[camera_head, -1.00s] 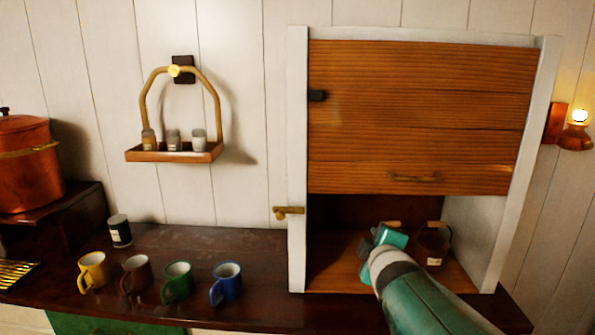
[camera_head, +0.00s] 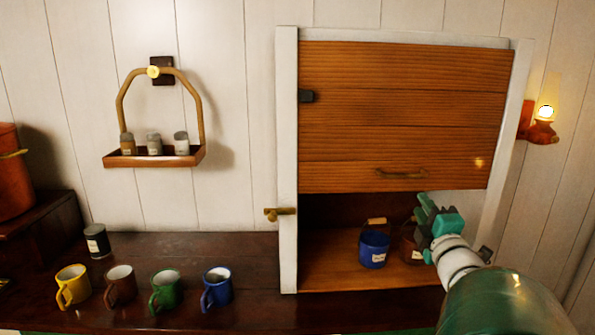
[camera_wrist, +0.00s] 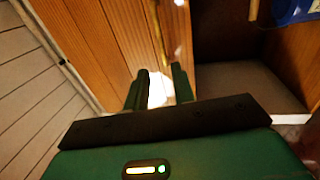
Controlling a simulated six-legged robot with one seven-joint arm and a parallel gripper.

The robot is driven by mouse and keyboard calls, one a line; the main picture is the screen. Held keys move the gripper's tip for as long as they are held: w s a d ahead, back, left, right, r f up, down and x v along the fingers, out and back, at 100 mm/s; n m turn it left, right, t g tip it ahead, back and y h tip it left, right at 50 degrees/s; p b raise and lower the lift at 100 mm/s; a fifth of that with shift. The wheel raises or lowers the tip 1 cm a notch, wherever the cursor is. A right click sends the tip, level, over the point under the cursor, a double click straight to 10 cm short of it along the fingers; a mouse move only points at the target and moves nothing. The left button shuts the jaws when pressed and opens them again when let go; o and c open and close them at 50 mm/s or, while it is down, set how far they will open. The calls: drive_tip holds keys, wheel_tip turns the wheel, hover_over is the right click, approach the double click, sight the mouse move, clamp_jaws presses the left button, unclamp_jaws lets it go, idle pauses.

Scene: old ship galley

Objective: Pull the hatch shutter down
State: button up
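The wooden shutter (camera_head: 405,110) covers the upper part of the white-framed hatch (camera_head: 288,150), leaving the lower part open. A brass handle (camera_head: 402,173) sits near its bottom edge. My gripper (camera_head: 424,206) is just below and right of this handle, in front of the opening, not visibly touching it. In the wrist view the gripper's two fingers (camera_wrist: 160,88) stand apart with a bright gap between them. The shutter's boards (camera_wrist: 95,45) and a brass bar (camera_wrist: 157,28) lie ahead of the fingers. A dark catch (camera_head: 307,96) is on the shutter's left edge.
A blue pail (camera_head: 374,250) and a brown pail (camera_head: 408,246), partly behind my gripper, stand on the hatch floor. A brass latch (camera_head: 280,213) is on the left post. Several mugs (camera_head: 165,290) stand on the counter. A lit lamp (camera_head: 544,122) is at right.

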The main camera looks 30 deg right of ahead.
sight(405, 176)
drive_tip(key=x, duration=1.4)
drive_tip(key=shift+s+d+f, duration=0.15)
drive_tip(key=shift+s+d, duration=0.1)
drive_tip(key=shift+d, duration=0.1)
clamp_jaws()
